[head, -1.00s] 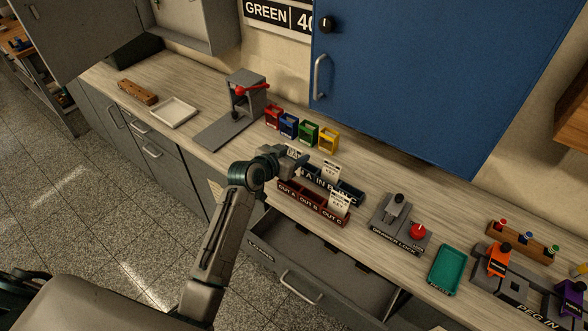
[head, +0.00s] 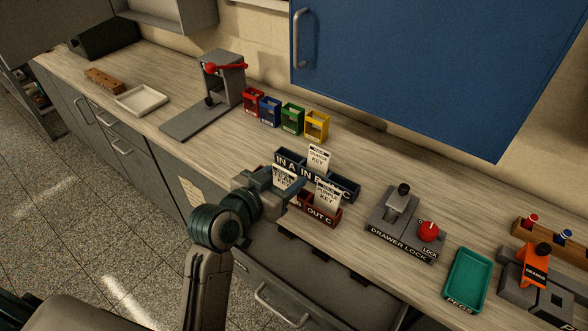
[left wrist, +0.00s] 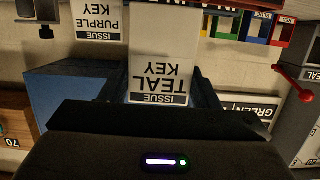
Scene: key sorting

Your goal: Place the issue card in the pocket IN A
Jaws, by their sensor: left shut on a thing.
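My left gripper (head: 288,190) is shut on a white issue card (head: 283,175) reading TEAL KEY. The same card (left wrist: 160,55) stands upside down in the left wrist view, between the fingers. In the head view the held card appears just in front of the IN A label on the dark blue IN rack (head: 345,187); whether it touches the rack I cannot tell. The IN A pocket's inside is mostly hidden. My gripper covers much of the red-brown OUT rack (head: 322,217), including its left part. My right gripper is not in view.
One issue card (head: 319,158) stands in the IN rack's middle, another (head: 327,194) at the OUT rack. The drawer lock (head: 400,222) is to the right, with a teal PEGS tray (head: 468,280) beyond. Coloured bins (head: 292,119) stand behind. An open drawer (head: 310,275) lies below the counter edge.

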